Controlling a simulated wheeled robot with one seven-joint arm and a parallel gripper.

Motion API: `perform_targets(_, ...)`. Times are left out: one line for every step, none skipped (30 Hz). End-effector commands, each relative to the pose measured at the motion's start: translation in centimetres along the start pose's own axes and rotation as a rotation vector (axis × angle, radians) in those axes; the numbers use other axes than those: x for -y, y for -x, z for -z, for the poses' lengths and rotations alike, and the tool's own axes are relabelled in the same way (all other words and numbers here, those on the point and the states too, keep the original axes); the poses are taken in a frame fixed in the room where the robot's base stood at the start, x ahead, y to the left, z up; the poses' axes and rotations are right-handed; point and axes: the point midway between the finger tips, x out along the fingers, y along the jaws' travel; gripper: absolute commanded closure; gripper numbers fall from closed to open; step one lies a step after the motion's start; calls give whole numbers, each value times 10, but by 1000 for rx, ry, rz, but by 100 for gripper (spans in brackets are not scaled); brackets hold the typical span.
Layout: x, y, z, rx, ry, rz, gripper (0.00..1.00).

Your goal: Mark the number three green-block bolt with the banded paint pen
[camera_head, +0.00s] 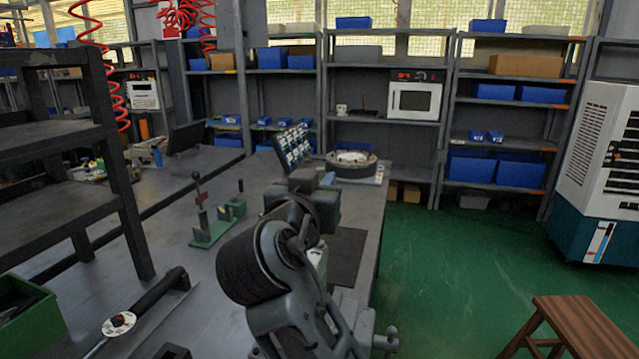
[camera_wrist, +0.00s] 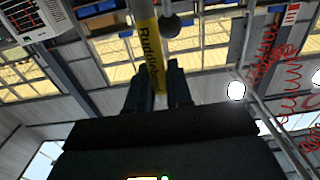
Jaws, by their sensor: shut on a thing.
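My gripper (camera_wrist: 158,92) is shut on a pen-like cylinder (camera_wrist: 150,50) with a yellow band and partly readable dark lettering. The cylinder stands up between the fingers in the wrist view, and its end runs out at the top edge. In the head view my arm fills the middle foreground and hides my gripper and the pen. A green fixture (camera_head: 212,232) with an upright dark-handled lever and a small block stands on the grey bench, left of my arm. I cannot make out numbered bolts on it.
A dial tool with a black handle (camera_head: 150,302) and a green bin (camera_head: 25,318) are at the lower left. A tilted panel (camera_head: 292,148) and a round ring-shaped part (camera_head: 351,165) stand at the bench's far end. A wooden stool (camera_head: 585,322) is at right on clear green floor.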

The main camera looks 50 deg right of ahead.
Motion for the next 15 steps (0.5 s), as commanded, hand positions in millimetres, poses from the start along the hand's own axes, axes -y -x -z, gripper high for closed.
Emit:
perform_targets(0,0,0,0,0,0,100)
perform_targets(0,0,0,0,0,0,100)
perform_targets(0,0,0,0,0,0,100)
perform_targets(0,0,0,0,0,0,100)
perform_targets(0,0,-1,0,0,0,100)
perform_targets(0,0,-1,0,0,0,100)
perform_targets(0,0,-1,0,0,0,100)
perform_targets(0,0,-2,0,0,0,100)
perform_targets(0,0,-2,0,0,0,100)
perform_targets(0,0,-2,0,0,0,100)
perform_targets(0,0,-3,0,0,0,100)
perform_targets(0,0,-3,0,0,0,100)
perform_targets(0,0,-3,0,0,0,100)
perform_targets(0,0,-4,0,0,0,100)
perform_targets(0,0,-4,0,0,0,100)
